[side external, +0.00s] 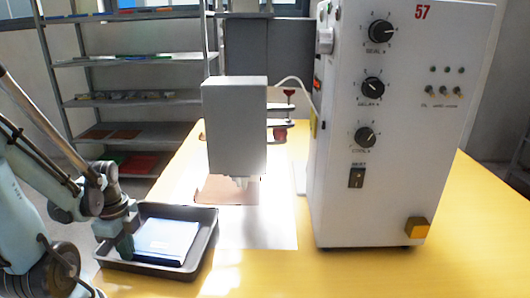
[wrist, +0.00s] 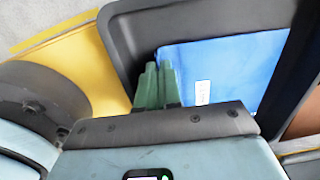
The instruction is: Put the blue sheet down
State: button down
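The blue sheet (wrist: 235,62) has a small white label and lies in the dark tray (wrist: 128,38) in the wrist view. In the side view the sheet (side external: 168,240) looks pale with glare and lies inside the tray (side external: 190,209), low near its floor. My gripper (side external: 124,246) points down inside the tray at the sheet's left edge. In the wrist view its green fingers (wrist: 158,84) are close together, with the sheet's edge between them. Whether the sheet rests fully on the tray floor is hidden.
A grey welding head (side external: 235,125) stands over a brown sheet (side external: 228,190) and a pale plate (side external: 262,228), right of the tray. A white control cabinet (side external: 390,150) stands farther right. The yellow table (side external: 300,275) is clear in front. Shelves (side external: 130,100) stand behind.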

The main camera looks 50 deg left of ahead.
jog(key=shift+f, duration=0.2)
jog(key=c, duration=1.3)
grip_release()
jog(key=shift+r, duration=0.1)
jog(key=shift+r, duration=5.9)
jog(key=shift+w+d+r+n+t, duration=0.15)
jog(key=shift+w+d+n+t, duration=1.3)
jog(key=shift+w+d, duration=1.15)
jog(key=shift+w+d+r+n+t, duration=0.15)
jog(key=shift+w+d+n+t, duration=0.8)
jog(key=shift+w+d+n, duration=1.35)
jog(key=shift+w+d+r+n+t, duration=0.15)
jog(key=shift+w+d+n+t, duration=1.15)
jog(key=shift+w+d, duration=1.55)
